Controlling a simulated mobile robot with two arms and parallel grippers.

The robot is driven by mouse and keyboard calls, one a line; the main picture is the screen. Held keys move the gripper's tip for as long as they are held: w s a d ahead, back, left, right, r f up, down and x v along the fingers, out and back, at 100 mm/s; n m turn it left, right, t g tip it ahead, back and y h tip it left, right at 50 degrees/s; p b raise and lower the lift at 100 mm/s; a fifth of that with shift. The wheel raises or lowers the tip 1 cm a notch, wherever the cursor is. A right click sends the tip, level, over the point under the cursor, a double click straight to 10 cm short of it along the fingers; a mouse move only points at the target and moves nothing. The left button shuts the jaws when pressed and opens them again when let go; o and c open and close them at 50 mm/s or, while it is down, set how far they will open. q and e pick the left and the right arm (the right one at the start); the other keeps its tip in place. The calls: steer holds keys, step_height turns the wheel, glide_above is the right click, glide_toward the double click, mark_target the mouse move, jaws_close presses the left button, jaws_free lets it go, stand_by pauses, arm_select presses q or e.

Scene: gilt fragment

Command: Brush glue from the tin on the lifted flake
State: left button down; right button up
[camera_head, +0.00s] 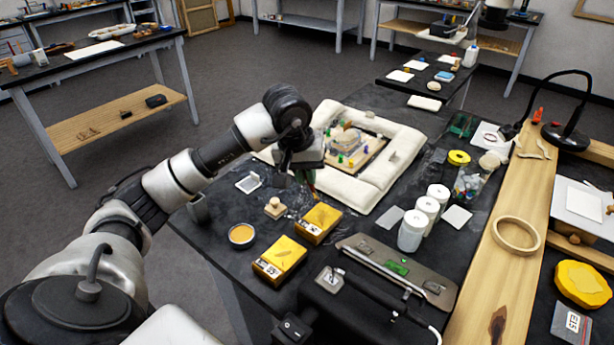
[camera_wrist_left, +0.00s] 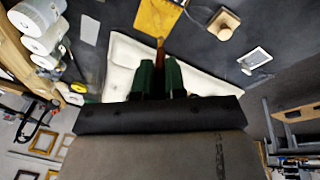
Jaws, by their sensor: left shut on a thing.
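My left gripper (camera_head: 308,178) is shut on a thin reddish-brown brush (camera_wrist_left: 160,52), which shows between the green fingers in the left wrist view. It points down over the table, at the near-left edge of the white cushion frame. The round tin (camera_head: 241,235) with amber glue stands open on the black table, to the left of and nearer than the gripper. The gilt fragment (camera_head: 347,139) lies on a board inside the cushion frame, beyond the gripper. The lifted flake is too small to make out. My right gripper is out of view.
The white cushion frame (camera_head: 397,165) surrounds the board. Two yellow boxes (camera_head: 280,258) and a wooden knob (camera_head: 275,207) are near the tin. White jars (camera_head: 412,231) stand to the right, and a metal bar device (camera_head: 398,268) lies at the front.

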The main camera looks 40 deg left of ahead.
arm_select(q)
steer(key=shift+p+v, duration=0.4)
steer(key=shift+v, duration=0.5)
steer(key=shift+w+a+r+p, duration=0.2)
steer(key=shift+r+p, duration=0.25)
steer(key=shift+r, duration=0.35)
steer(key=shift+d+r, duration=0.1)
steer(key=shift+r, duration=0.25)
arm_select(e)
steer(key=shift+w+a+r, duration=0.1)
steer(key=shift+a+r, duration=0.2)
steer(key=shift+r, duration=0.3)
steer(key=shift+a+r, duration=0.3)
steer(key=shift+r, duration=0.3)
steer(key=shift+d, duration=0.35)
arm_select(q)
steer(key=shift+f+b, duration=0.45)
steer(key=shift+f, duration=0.05)
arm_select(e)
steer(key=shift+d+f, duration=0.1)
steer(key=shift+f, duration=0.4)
arm_select(q)
steer(key=shift+r, duration=0.1)
